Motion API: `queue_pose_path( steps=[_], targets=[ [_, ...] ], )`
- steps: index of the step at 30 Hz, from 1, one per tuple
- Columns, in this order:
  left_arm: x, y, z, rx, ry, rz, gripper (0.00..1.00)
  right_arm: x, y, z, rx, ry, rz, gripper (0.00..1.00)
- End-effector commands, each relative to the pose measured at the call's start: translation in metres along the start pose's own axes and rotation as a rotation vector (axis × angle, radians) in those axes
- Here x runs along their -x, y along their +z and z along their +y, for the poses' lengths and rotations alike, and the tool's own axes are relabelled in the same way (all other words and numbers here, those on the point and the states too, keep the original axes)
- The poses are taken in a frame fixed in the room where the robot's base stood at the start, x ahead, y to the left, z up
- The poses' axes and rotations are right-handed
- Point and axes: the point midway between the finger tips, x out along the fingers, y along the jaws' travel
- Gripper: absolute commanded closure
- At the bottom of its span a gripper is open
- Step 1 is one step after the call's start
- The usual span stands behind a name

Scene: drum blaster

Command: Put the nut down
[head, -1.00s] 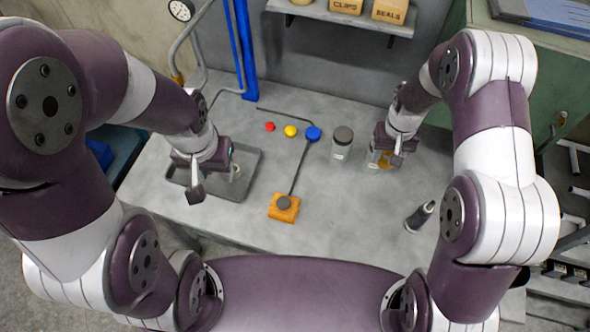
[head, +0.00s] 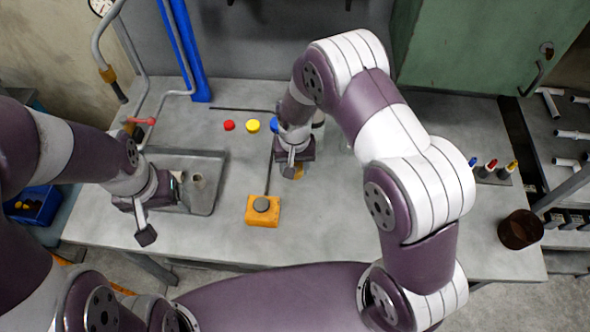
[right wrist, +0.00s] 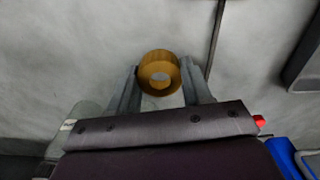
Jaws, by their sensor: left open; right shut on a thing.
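The nut is a brass-coloured ring (right wrist: 160,72), clear in the right wrist view between the two fingers of my right gripper. My right gripper (head: 291,171) is shut on it over the bench, to the right of the orange box; only a sliver of the nut (head: 298,172) shows in the head view. I cannot tell whether the nut touches the bench. My left gripper (head: 174,186) is open at the left part of the grey tray (head: 205,207). A small pale round thing (head: 198,181) lies in the tray beside it.
An orange box with a grey knob (head: 262,211) stands on the bench (head: 330,225). Red (head: 229,125), yellow (head: 253,126) and blue (head: 275,125) round pieces lie behind it. A brown cup (head: 520,230) stands at the right. The bench front centre is clear.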

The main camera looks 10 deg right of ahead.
Motion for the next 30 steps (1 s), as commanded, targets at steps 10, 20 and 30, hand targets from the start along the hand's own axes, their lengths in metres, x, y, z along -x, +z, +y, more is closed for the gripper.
queue_pose_path(
  steps=[10, 20, 30],
  targets=[
    [0.005, -0.001, 0.0, 0.0, 0.0, 0.0, 0.22, -0.034, 0.001, 0.0, 0.001, 0.0, -0.001, 0.87],
    [-0.001, 0.0, 0.0, 0.0, 0.0, -0.001, 0.22, -0.041, 0.001, 0.001, 0.001, 0.0, -0.001, 0.87],
    [0.0, 0.0, 0.0, 0.0, 0.0, 0.0, 0.22, -0.042, 0.001, 0.001, 0.001, 0.0, -0.001, 0.25]
  ],
)
